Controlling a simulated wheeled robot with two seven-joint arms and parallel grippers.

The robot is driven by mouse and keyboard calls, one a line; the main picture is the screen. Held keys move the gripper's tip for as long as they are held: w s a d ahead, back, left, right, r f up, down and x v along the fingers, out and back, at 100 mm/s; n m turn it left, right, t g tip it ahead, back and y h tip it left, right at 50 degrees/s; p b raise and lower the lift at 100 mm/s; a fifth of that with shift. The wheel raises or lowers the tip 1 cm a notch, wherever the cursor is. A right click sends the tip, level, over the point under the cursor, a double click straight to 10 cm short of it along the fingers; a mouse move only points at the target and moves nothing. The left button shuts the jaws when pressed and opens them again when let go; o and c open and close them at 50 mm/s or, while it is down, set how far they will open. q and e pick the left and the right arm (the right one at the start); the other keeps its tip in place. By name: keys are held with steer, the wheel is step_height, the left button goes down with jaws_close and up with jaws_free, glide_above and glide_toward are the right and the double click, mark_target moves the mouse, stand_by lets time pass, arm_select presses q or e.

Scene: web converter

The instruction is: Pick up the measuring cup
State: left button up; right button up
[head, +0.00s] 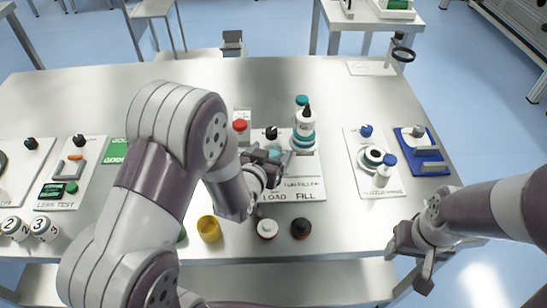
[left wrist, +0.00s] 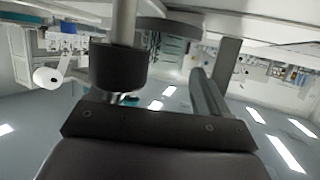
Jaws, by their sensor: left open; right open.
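A small yellow cup (head: 209,230), the thing that looks most like a measuring cup, stands upright near the table's front edge. My left gripper (head: 272,160) is open over the LOAD FILL plate (head: 308,189), to the right of and beyond the cup, apart from it. In the left wrist view, a dark cylinder (left wrist: 118,68) on a grey post is close in front of the jaws; I cannot tell whether it touches. The cup is not visible there. My right gripper (head: 422,268) is open and empty at the front right, past the table edge.
A white bottle (head: 305,125) with a teal band stands on the plate beyond my left gripper. A white disc (head: 267,228) and a black disc (head: 301,229) lie right of the cup. My left arm's links pass close left of the cup.

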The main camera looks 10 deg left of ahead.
arm_select(q)
steer(key=c, duration=1.1)
steer(key=shift+c, duration=0.2)
